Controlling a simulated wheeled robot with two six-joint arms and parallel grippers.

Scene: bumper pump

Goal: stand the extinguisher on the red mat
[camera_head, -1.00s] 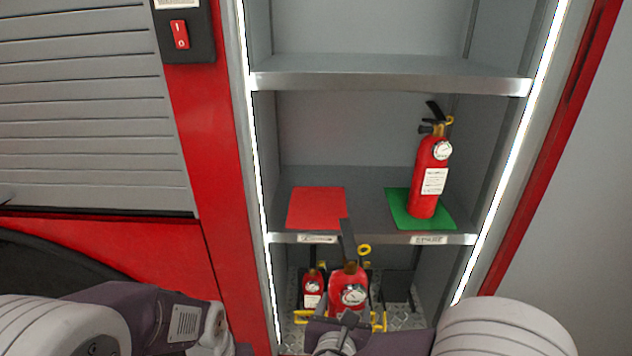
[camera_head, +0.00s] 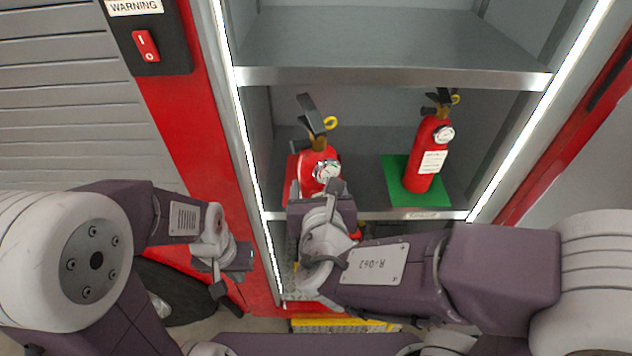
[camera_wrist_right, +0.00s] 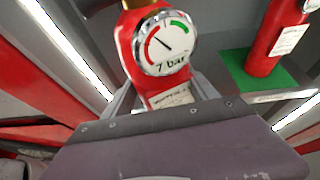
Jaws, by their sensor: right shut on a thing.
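A red extinguisher (camera_head: 313,168) with a black lever, a yellow ring and a round gauge is held by my right gripper (camera_head: 322,190) in front of the left part of the middle shelf. In the right wrist view, the held extinguisher (camera_wrist_right: 133,45) stands between the fingers, its gauge facing the camera. The red mat (camera_head: 291,182) is mostly hidden behind the extinguisher and gripper. I cannot tell whether the extinguisher's base touches it. My left gripper (camera_head: 228,278) hangs empty left of the cabinet; its jaw opening is not clear.
A second red extinguisher (camera_head: 428,152) stands on a green mat (camera_head: 397,172) on the right of the same shelf; both also show in the right wrist view. An upper shelf (camera_head: 390,78) lies above. Bright light strips line both cabinet sides. A switch panel (camera_head: 147,45) is at upper left.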

